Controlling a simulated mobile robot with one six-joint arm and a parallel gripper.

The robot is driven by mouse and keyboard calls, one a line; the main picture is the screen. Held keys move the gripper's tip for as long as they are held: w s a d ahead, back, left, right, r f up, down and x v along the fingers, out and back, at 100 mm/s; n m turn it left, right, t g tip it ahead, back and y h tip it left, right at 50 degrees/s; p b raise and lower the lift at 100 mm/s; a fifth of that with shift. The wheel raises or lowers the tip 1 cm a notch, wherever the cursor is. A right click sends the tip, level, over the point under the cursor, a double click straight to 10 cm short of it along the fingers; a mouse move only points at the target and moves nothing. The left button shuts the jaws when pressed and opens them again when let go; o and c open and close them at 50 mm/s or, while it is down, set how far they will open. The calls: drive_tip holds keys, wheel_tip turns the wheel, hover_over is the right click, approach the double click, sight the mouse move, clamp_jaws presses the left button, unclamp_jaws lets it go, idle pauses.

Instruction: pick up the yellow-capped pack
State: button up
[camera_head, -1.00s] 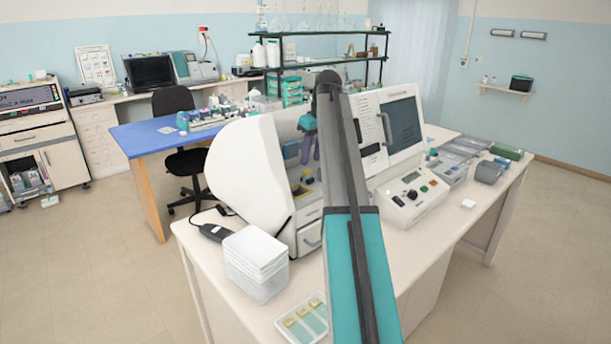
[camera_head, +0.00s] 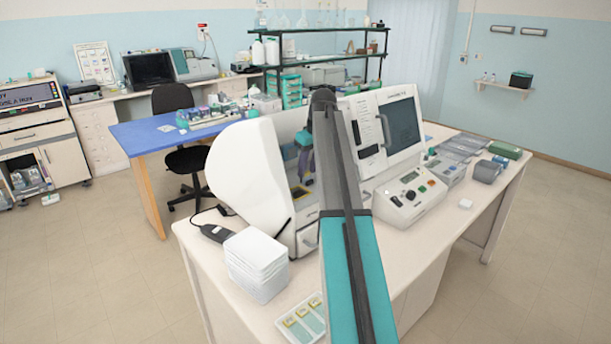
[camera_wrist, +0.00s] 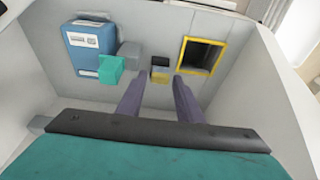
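The yellow-capped pack seems to be the small dark block with a yellow face (camera_wrist: 160,74) on the machine's inner panel in the wrist view. It shows between and beyond my fingertips. My gripper (camera_wrist: 158,83) is open, with its two purple fingers apart and nothing between them that I can see held. In the head view my gripper (camera_head: 306,165) hangs inside the white machine's bay (camera_head: 290,150). The pack cannot be made out there behind the fingers.
In the wrist view a blue pack (camera_wrist: 92,48) with white labels and a teal block (camera_wrist: 111,70) sit left of the fingers. A yellow-framed dark opening (camera_wrist: 201,56) is on the right. The machine's pale walls enclose the bay. White stacked trays (camera_head: 256,262) stand in front.

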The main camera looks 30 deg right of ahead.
drive_tip(key=shift+w+f, duration=0.1)
drive_tip(key=shift+f, duration=0.4)
drive_tip(key=shift+c, duration=0.5)
drive_tip(key=c, duration=0.7)
